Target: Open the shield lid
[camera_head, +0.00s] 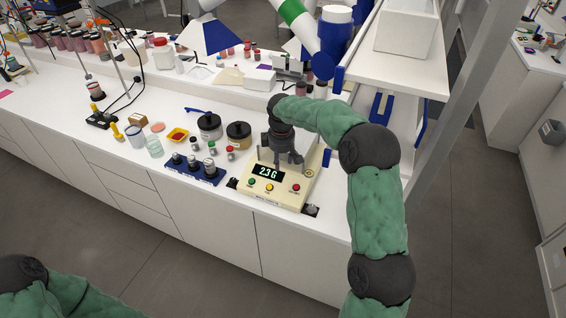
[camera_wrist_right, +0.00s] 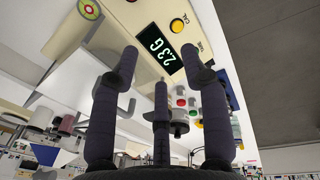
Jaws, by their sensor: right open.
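A cream balance (camera_head: 278,196) stands near the bench's front edge, its lit display (camera_head: 268,172) reading 2.3 G. It also shows in the wrist view (camera_wrist_right: 120,18), with the display (camera_wrist_right: 158,50) just beyond my fingertips. My right gripper (camera_head: 282,164) points down over the rear part of the balance. In the wrist view its fingers (camera_wrist_right: 160,58) are spread, with nothing seen between them. I cannot make out a separate shield lid; the gripper covers that area in the head view. A pale bent bar (camera_wrist_right: 122,106) shows behind the left finger. My left gripper is out of view.
A white shelf (camera_head: 400,72) rises at the right. The bench front before the rack is clear.

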